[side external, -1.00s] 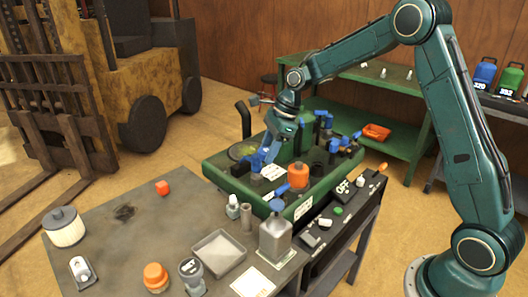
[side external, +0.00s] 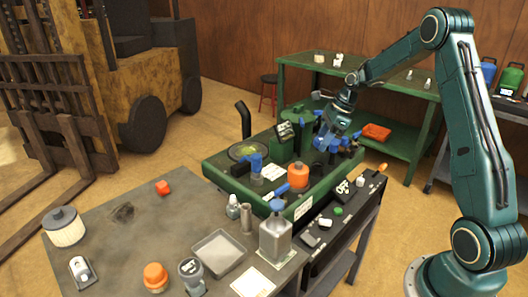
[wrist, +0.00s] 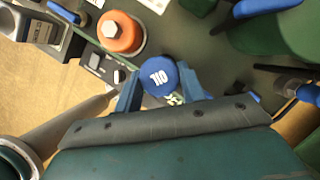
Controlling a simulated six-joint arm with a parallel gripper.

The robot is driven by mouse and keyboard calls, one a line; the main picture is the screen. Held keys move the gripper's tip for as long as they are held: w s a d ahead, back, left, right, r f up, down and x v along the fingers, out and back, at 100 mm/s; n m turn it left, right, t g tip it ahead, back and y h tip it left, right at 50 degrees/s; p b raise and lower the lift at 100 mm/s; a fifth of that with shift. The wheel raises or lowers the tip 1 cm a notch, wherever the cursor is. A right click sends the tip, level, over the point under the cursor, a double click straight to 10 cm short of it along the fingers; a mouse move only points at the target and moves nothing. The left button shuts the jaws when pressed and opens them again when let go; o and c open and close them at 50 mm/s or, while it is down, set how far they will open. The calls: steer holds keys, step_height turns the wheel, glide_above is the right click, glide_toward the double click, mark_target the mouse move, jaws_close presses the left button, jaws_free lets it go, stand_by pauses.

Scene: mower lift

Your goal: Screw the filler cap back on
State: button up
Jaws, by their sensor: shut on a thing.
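The filler cap (wrist: 160,75) is blue and round with white lettering, seen from above in the wrist view. My gripper (wrist: 163,88) is shut on it, with one blue finger on each side. In the side view my gripper (side external: 328,146) is over the right back part of the green mower deck (side external: 226,178), among blue-topped fittings. The cap cannot be made out clearly there. The filler neck is hidden, so I cannot tell whether the cap touches or sits on it.
A green rounded housing (wrist: 285,35) stands at right in the wrist view.

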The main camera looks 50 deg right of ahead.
steer(key=shift+f, duration=0.1)
steer(key=shift+f, duration=2.55)
steer(key=shift+f, duration=0.35)
steer(key=shift+f, duration=0.25)
steer(key=shift+r, duration=0.1)
stand_by(0.8)
steer(key=shift+r, duration=0.15)
stand_by(0.7)
